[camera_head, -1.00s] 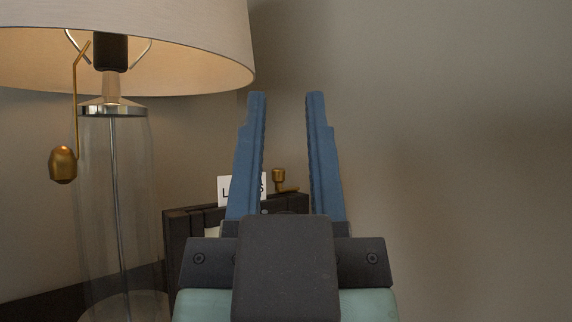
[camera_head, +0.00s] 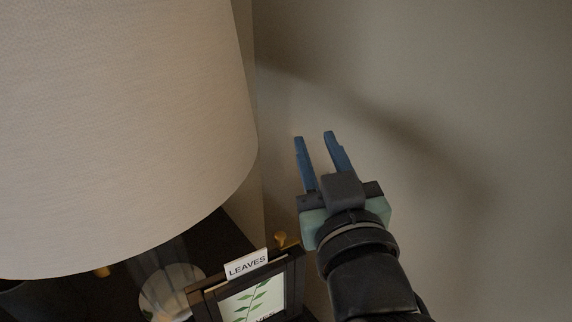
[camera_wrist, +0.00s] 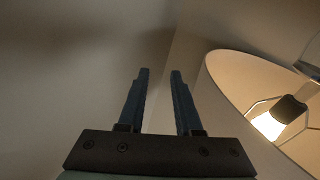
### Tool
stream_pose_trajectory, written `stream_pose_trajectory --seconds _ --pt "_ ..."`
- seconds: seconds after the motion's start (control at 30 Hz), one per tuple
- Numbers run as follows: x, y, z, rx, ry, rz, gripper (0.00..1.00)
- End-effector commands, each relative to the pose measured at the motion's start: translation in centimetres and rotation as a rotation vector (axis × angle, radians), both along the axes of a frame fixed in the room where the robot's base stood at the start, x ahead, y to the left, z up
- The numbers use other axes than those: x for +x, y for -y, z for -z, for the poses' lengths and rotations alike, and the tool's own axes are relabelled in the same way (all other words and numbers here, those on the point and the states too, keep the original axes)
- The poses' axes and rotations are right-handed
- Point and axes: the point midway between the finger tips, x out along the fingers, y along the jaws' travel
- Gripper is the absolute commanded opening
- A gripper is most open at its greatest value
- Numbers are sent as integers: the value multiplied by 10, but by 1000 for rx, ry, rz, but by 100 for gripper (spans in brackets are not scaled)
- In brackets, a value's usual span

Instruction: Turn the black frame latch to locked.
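A black frame (camera_head: 197,302) with a plant picture and a white LEAVES label (camera_head: 247,264) stands at the bottom of the head view, partly cut off. A small brass knob (camera_head: 281,240) shows behind its upper right edge; I cannot tell whether it is the latch or which way it is turned. My gripper (camera_head: 314,136) is open and empty, raised above and to the right of the frame in the picture. Its two blue fingers also show apart in the wrist view (camera_wrist: 159,73), with only wall between them. The frame is not in the wrist view.
A large lampshade (camera_head: 120,130) fills the left of the head view and stands to the right in the wrist view (camera_wrist: 235,85). The lamp's glass base (camera_head: 172,290) rests on a dark tabletop (camera_head: 225,238). Bare wall (camera_head: 450,90) lies to the right.

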Motion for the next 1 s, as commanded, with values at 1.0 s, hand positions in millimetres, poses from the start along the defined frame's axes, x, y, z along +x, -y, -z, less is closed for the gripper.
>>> stream_pose_trajectory --seconds 1.0 --pt "-122 23 73 -55 -514 -484 33"
